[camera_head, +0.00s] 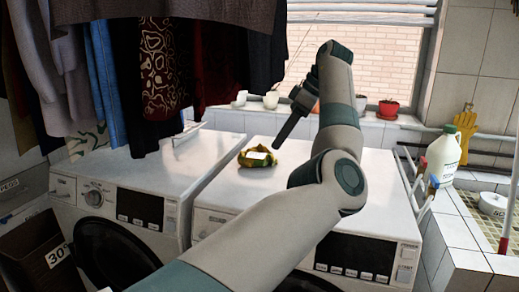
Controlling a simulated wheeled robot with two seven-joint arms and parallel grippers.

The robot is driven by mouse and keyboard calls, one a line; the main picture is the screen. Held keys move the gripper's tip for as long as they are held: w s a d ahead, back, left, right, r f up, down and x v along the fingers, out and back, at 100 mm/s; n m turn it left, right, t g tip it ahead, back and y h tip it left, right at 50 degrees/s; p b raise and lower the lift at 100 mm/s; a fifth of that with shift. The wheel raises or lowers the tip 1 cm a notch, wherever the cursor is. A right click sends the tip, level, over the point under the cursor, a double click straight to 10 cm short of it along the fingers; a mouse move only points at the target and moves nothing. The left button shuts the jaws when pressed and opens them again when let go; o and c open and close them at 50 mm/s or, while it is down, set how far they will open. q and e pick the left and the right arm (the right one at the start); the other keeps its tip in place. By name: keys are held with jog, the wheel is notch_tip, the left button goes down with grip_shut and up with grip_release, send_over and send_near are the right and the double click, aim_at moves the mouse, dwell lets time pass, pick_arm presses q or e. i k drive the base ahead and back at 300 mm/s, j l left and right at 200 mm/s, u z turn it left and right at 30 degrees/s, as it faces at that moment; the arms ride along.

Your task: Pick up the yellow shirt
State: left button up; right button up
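A small crumpled yellow and green cloth (259,158), which looks like the yellow shirt, lies on top of the right-hand white machine (222,183). A pale patch shows on it. My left arm reaches up from the bottom and bends back. Its dark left gripper (280,138) points down and to the left, above and just right of the cloth. The gripper appears apart from the cloth and is seen side-on, so its opening cannot be made out. My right gripper is not in view.
Clothes (165,60) hang low at the upper left. A second machine (150,170) stands left. A white jug (443,156), yellow gloves (462,122) and a sink area are at right. The machine top around the cloth is mostly clear.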

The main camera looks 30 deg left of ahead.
aim_at(260, 155)
jog(key=i+j, duration=0.35)
jog(key=i, duration=0.15)
jog(key=i+j, duration=0.3)
jog(key=i, duration=0.15)
